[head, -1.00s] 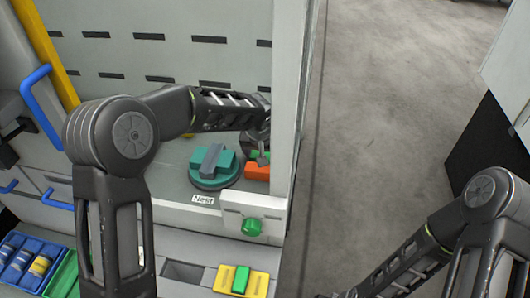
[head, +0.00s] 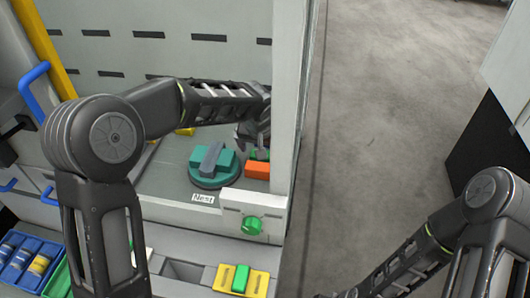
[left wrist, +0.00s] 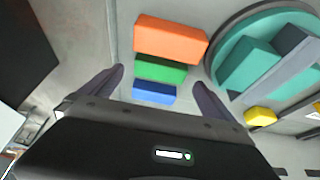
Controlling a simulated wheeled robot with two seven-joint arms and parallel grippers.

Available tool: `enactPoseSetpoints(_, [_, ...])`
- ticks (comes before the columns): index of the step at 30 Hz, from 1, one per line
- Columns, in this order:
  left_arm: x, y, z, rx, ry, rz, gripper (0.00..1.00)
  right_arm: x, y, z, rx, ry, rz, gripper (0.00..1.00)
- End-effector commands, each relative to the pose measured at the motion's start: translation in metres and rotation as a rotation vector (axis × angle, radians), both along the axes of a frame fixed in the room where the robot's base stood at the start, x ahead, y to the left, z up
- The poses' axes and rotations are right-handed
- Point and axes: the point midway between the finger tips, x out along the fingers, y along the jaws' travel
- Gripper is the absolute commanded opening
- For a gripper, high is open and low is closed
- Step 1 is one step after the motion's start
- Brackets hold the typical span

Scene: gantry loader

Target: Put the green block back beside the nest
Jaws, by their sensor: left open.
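A green block (left wrist: 160,69) lies between an orange block (left wrist: 171,40) and a blue block (left wrist: 154,92) in the left wrist view, in a row beside the round teal nest (left wrist: 226,51).
A white wall post (head: 287,100) stands close right of the blocks. A white box with a green knob (head: 252,225) is in front. Another green block (head: 241,278) sits on a yellow plate (head: 224,277). A yellow block (left wrist: 259,116) lies near the nest.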

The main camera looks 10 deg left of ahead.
Motion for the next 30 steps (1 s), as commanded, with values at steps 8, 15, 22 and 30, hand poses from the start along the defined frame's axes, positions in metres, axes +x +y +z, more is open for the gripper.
enactPoseSetpoints(8, [-0.022, 0.000, 0.054, -0.002, -0.004, 0.001, 1.00, 0.001, 0.000, -0.008, 0.003, -0.003, 0.001, 0.36])
enactPoseSetpoints(15, [-0.032, 0.000, 0.079, -0.001, -0.002, 0.001, 1.00, 0.001, 0.000, -0.010, 0.002, -0.004, 0.001, 0.36])
enactPoseSetpoints(22, [-0.033, 0.000, 0.080, 0.000, -0.001, 0.000, 1.00, 0.001, 0.000, -0.010, 0.002, -0.004, 0.001, 0.36])
enactPoseSetpoints(30, [-0.033, 0.000, 0.080, 0.000, -0.001, 0.000, 1.00, 0.001, 0.000, -0.010, 0.002, -0.004, 0.001, 0.36])
